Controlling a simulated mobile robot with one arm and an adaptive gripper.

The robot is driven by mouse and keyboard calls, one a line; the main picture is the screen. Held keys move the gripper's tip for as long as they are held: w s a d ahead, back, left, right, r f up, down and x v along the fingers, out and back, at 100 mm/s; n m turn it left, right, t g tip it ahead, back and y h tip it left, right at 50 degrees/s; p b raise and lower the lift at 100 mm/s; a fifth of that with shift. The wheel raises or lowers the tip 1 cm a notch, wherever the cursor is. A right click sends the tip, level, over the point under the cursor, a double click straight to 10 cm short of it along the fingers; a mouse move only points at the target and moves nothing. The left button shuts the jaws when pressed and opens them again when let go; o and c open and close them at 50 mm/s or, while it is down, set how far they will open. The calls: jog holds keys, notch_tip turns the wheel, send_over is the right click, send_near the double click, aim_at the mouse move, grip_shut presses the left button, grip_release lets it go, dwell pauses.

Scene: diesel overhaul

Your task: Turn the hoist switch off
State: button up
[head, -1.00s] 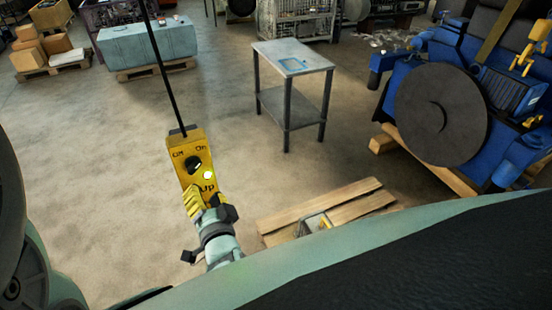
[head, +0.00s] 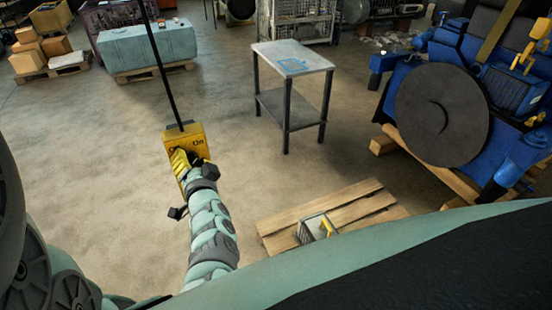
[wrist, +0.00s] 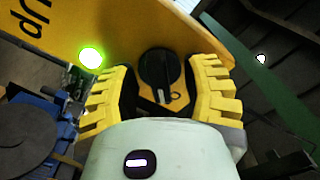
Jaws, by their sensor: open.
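The hoist switch is a black rotary knob (wrist: 158,72) on a yellow hanging control box (wrist: 100,25), which also shows in the head view (head: 183,132). A white mark sits at the knob's lower end in the wrist view, close to a small round printed letter. A green lamp (wrist: 91,58) glows beside the knob. My gripper (wrist: 163,76) is open, with its yellow ribbed fingers on either side of the knob. I cannot tell whether they touch it. In the head view my gripper (head: 184,160) covers the knob and part of the "Off" label; "On" shows.
The box hangs from a thin black cable (head: 162,75). A metal side table (head: 292,58) stands right of it. A blue engine (head: 445,75) is at the right. A wooden pallet (head: 350,205) lies low on the floor.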

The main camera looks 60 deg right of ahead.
grip_shut()
jog(key=shift+f+b, duration=0.1)
jog(key=shift+b, duration=0.25)
dwell(0.3)
jog(key=n+b, duration=0.2)
jog(key=b, duration=0.1)
jog(key=shift+f+n, duration=0.25)
jog(key=shift+n, duration=0.05)
jog(key=n+b, duration=0.2)
jog(key=b, duration=0.1)
jog(key=shift+r+n, duration=0.1)
jog(key=shift+n, duration=0.3)
jog(key=n+b, duration=0.3)
jog(key=shift+n, duration=0.3)
jog(key=n+b, duration=0.2)
jog(key=n, duration=0.1)
jog(key=shift+n, duration=0.3)
jog(key=n+b, duration=0.3)
jog(key=n, duration=0.2)
jog(key=shift+a+r, duration=0.15)
jog(key=shift+n, duration=0.3)
